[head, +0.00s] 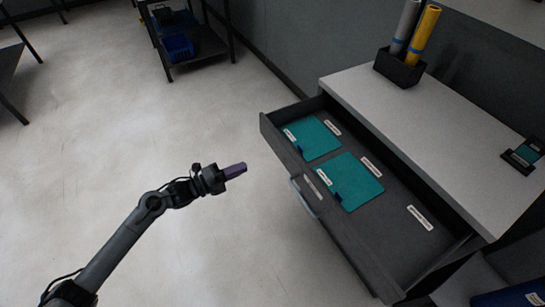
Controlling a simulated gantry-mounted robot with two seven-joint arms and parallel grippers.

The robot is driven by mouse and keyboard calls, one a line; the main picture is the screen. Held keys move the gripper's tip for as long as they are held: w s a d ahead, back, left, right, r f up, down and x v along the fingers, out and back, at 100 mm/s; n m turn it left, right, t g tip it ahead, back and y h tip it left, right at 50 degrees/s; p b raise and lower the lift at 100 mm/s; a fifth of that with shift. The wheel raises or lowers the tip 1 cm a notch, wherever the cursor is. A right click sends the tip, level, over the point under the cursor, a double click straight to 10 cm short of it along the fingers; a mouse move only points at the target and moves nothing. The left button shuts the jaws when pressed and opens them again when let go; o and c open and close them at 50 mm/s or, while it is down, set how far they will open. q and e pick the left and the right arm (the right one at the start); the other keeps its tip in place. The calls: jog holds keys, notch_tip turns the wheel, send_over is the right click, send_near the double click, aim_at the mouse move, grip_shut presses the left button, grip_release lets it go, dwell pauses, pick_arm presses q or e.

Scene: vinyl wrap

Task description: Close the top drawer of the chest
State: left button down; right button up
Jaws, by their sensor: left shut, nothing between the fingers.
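The chest's white top (420,135) fills the right of the head view. Its top drawer (265,128) is pulled well out to the left, with a grey handle (306,196) on its front. Inside the drawer lie two teal sheets or pouches, a farther one (312,138) and a nearer one (351,182), with white labels. My left gripper (236,170) is shut and empty. It appears over the floor to the left of the drawer front, apart from it. My right gripper is out of view.
A black holder (400,68) with a grey roll and a yellow roll (424,30) stands on the chest top. A small dark item (524,155) lies at its right edge. A rack with a blue bin (178,46) stands far back. The floor left of the drawer is clear.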

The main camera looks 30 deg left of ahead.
aim_at(281, 152)
pick_arm(q)
jog(key=b+x, duration=0.2)
jog(key=x, duration=1)
jog(key=shift+w+d+b, duration=0.1)
jog(key=shift+d+b, duration=0.1)
jog(key=shift+b, duration=0.2)
jog(key=shift+w, duration=0.1)
